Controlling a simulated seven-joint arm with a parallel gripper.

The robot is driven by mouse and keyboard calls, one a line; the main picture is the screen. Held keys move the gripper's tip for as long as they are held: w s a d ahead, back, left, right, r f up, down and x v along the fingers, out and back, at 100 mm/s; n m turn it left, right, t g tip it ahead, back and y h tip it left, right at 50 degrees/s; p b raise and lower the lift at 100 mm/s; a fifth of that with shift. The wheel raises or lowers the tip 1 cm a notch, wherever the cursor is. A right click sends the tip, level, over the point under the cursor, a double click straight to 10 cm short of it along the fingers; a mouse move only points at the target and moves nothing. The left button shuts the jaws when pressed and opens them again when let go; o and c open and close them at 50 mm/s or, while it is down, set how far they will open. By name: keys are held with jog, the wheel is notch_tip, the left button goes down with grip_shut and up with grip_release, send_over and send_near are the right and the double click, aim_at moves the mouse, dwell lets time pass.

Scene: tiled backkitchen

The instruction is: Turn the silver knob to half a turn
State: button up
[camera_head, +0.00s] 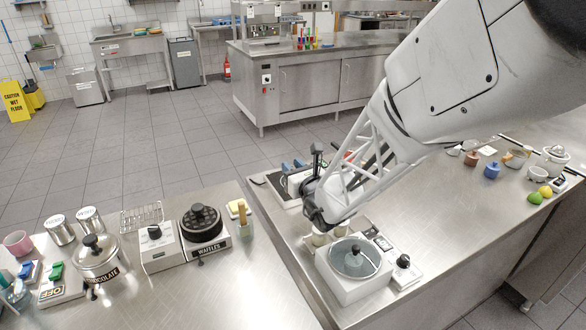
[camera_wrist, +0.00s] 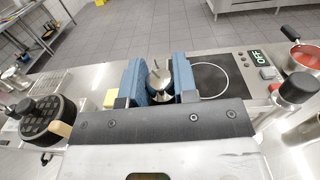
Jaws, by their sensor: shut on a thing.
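The silver knob (camera_wrist: 158,76) shows between the two blue fingers of my gripper (camera_wrist: 159,82) in the wrist view. It is rounded and shiny, with a thin upright part at its top. The fingers stand on its left and right sides, and my gripper is shut on it. The fingers hide its sides, and its turn angle cannot be read. In the head view my gripper (camera_head: 292,165) reaches over the left edge of the right-hand counter, by a dark hob. My arm hides the knob there.
A dark hob (camera_wrist: 212,82) with a green OFF display lies right of the fingers. A waffle maker (camera_head: 203,222) sits on the left counter. A lidded glass-topped appliance (camera_head: 353,259) stands below my arm.

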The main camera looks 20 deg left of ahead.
dwell(0.4)
jog(key=o, duration=0.9)
jog(key=shift+o, duration=0.2)
jog(key=shift+s+d, duration=0.1)
jog(key=shift+s, duration=0.05)
jog(key=v, duration=0.7)
jog(key=shift+s, duration=0.15)
jog(key=shift+d, duration=0.15)
